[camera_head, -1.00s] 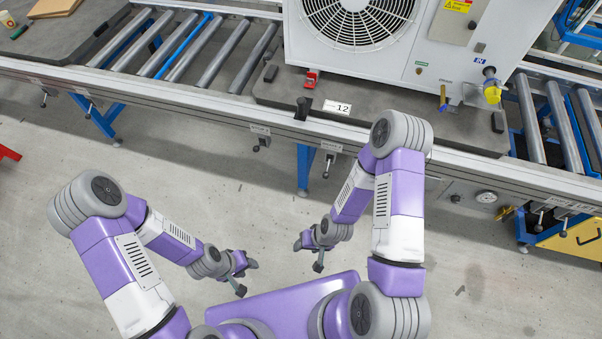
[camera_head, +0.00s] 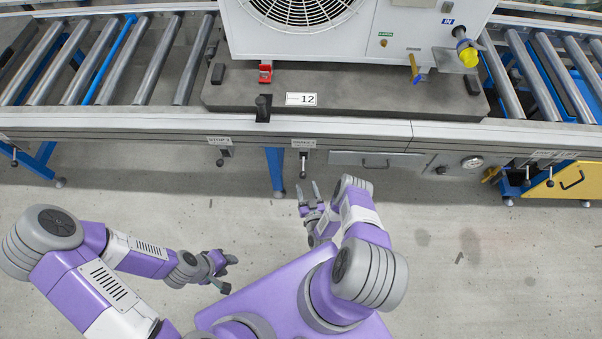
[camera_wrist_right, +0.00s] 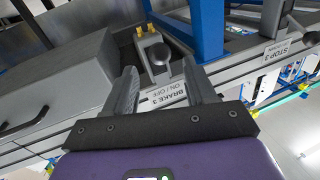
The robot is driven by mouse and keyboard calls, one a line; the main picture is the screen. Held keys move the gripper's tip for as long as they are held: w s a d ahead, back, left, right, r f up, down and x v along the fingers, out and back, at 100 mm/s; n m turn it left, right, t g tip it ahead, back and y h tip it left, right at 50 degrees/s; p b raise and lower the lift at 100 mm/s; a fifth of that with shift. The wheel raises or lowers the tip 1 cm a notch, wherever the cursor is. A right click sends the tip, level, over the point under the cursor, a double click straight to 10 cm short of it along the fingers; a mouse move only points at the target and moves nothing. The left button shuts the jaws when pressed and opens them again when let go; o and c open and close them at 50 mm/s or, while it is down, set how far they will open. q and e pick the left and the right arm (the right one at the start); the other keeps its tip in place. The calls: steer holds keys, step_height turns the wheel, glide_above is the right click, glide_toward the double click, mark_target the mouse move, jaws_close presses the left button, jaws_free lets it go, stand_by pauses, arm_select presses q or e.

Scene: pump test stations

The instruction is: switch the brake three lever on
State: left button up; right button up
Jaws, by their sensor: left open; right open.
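The brake three lever (camera_head: 303,165) hangs down below its label on the conveyor's front rail, with a dark knob at its lower end. In the right wrist view the label reads "BRAKE 3 ON/OFF" (camera_wrist_right: 165,95), and the lever's round dark knob (camera_wrist_right: 158,53) shows between my fingers. My right gripper (camera_head: 309,190) is open and empty, its fingers pointing at the lever from just below it in the head view. Contact cannot be told. My left gripper (camera_head: 228,273) is open and empty, low and to the left, away from the rail.
The stop three lever (camera_head: 220,157) hangs left of the brake lever, and its label shows in the wrist view (camera_wrist_right: 268,52). A blue leg (camera_head: 276,172) stands between them. A grey drawer (camera_head: 375,160) is to the right. The pump unit (camera_head: 340,35) sits above on a pallet.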

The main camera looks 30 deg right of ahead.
mark_target(304, 178)
steer(key=b+x, duration=0.2)
steer(key=x, duration=0.4)
steer(key=shift+w, duration=0.2)
jaws_close()
